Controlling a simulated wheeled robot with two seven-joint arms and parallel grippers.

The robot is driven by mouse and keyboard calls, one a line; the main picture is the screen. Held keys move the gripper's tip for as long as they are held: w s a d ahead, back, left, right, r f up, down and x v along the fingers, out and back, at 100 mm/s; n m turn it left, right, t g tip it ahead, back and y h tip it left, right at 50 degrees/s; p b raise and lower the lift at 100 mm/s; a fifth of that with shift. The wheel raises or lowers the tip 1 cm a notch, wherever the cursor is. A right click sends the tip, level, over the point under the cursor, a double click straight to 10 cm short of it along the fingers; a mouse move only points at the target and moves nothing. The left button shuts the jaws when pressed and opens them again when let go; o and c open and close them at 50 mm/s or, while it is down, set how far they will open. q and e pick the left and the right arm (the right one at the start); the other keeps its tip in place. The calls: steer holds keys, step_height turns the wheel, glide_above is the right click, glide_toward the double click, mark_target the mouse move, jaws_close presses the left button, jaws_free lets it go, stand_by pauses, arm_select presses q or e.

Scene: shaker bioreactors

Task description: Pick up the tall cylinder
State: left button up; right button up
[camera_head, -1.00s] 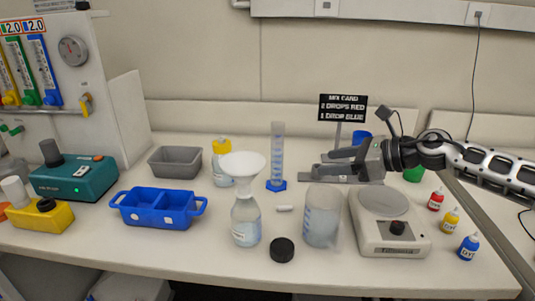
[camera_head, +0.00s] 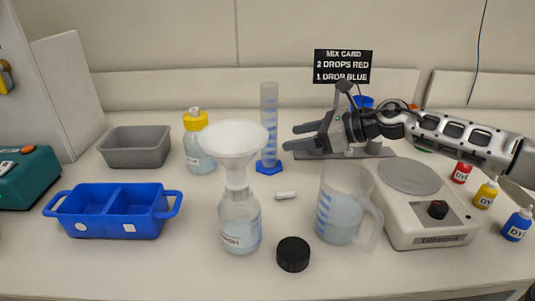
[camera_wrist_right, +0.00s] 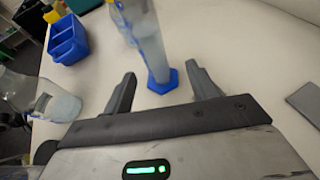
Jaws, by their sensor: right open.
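The tall cylinder (camera_head: 269,120) is clear with blue markings and a blue hexagonal foot. It stands upright on the bench, right of the funnel. My right gripper (camera_head: 288,138) is just right of it, fingers pointing left toward it. In the right wrist view the cylinder (camera_wrist_right: 150,45) stands ahead of the open fingers of my right gripper (camera_wrist_right: 160,85), its foot just beyond the fingertips. The gap between the fingers is empty. My left gripper is not in view.
A bottle with a white funnel (camera_head: 235,150) stands in front of the cylinder. A beaker (camera_head: 340,212) and a scale (camera_head: 425,215) are at the front right. A yellow-capped bottle (camera_head: 199,150) is to the left. A small white piece (camera_head: 285,195) and black cap (camera_head: 293,254) lie on the bench.

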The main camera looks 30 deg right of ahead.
mark_target(269, 144)
steer(key=shift+w+a+f, duration=0.15)
steer(key=shift+a+f, duration=0.05)
steer(key=shift+f, duration=0.2)
steer(key=x, duration=0.1)
steer(key=p+x, duration=0.2)
steer(key=shift+w+a+r, duration=0.15)
steer(key=shift+a+r, duration=0.05)
steer(key=shift+a, duration=0.3)
steer(key=p+x, duration=0.1)
steer(key=x, duration=0.1)
steer(key=shift+w+a+f, duration=0.15)
steer(key=shift+a+f, duration=0.05)
steer(key=shift+w+a+f, duration=0.2)
steer(key=shift+w+f, duration=0.05)
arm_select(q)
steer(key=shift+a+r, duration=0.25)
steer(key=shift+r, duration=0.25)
arm_select(e)
steer(key=c, duration=1)
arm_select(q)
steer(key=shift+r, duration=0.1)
arm_select(e)
steer(key=shift+c, duration=0.8)
steer(key=shift+r, duration=0.1)
